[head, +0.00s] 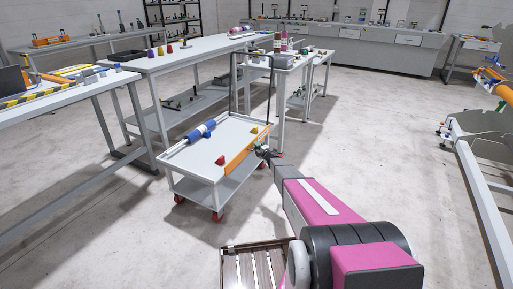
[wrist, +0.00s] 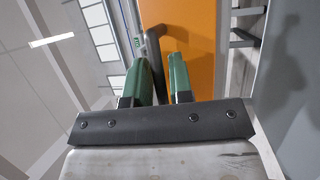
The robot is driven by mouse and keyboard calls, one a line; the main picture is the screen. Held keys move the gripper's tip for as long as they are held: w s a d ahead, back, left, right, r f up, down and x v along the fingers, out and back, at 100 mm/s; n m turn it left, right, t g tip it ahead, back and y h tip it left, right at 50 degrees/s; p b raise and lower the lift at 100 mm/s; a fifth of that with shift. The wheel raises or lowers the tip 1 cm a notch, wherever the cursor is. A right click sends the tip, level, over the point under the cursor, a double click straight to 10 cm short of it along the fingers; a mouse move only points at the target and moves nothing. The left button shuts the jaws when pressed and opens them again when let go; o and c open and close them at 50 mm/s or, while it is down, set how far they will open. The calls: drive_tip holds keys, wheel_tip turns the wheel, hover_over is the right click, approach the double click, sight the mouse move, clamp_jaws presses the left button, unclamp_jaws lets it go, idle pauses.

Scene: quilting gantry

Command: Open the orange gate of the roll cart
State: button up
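The roll cart (head: 201,169) is a grey two-tier cart on red casters, left of centre in the head view. Its orange gate (head: 239,153) stands upright along the right side of the top tray, and looks closed. In the wrist view the orange gate (wrist: 198,42) fills the upper middle, with a dark grey handle (wrist: 154,42) at its left edge. My gripper (head: 262,151) is at the gate's far right end. In the wrist view the green fingers of my gripper (wrist: 160,65) stand close on either side of the handle, with little visible gap. The handle's lower part is partly hidden between them.
A blue-and-white roll (head: 201,131) and a red piece (head: 220,160) lie in the cart's top tray. Workbenches (head: 190,53) stand behind and left of the cart.

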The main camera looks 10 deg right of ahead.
clamp_jaws()
drive_tip(key=shift+f, duration=0.1)
